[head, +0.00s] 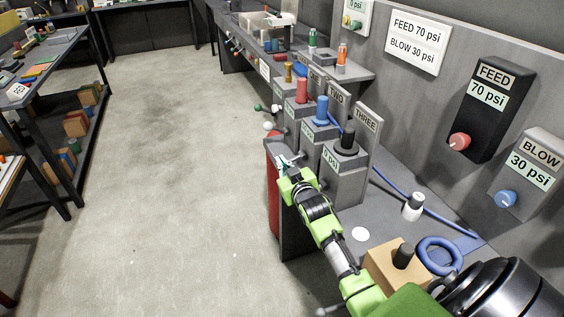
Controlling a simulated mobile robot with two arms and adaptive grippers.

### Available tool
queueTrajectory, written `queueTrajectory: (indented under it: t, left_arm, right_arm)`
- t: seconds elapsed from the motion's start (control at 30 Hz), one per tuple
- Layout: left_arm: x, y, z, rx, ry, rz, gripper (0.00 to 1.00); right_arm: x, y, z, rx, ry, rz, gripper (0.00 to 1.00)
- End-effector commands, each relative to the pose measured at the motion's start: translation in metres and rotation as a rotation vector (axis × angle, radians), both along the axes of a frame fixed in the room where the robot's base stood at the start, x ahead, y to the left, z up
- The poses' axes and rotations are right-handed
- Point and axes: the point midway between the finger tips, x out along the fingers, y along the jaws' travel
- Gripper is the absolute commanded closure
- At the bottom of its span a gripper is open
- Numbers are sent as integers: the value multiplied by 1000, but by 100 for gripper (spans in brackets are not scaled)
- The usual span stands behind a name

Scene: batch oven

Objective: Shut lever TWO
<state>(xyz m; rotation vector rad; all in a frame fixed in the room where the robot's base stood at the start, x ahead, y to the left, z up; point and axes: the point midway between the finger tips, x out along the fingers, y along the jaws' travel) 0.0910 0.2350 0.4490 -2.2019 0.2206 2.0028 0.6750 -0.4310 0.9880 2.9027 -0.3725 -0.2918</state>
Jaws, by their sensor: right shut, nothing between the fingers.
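The TWO sign (336,97) stands behind a grey block with a blue fitting (321,110) on top, between the ONE and THREE (366,121) blocks. My right arm reaches in from the lower right. Its gripper (284,164) is shut and empty, low at the front left of the blocks, near the bench's front edge. A white ball knob (267,126) sticks out just beyond it. I cannot tell for sure which block this knob belongs to. Lever TWO itself is not clearly visible. My left gripper is not in view.
A red bin (272,190) stands beside the bench end. A black FEED box (484,108) and a BLOW box (526,172) are on the right panel. The floor at left is clear.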

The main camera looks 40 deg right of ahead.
Motion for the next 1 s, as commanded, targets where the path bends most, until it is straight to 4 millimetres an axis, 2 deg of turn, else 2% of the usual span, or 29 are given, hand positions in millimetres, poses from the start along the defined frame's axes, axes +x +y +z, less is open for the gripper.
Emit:
queueTrajectory:
  t: [0.37,0.73,1.0]
  left_arm:
    - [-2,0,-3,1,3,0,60]
    - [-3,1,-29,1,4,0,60]
    - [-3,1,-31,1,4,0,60]
  right_arm:
    - [0,0,-3,-32,8,0,100]
    - [1,1,-24,-451,107,0,100]
    - [0,0,-24,-539,129,0,100]
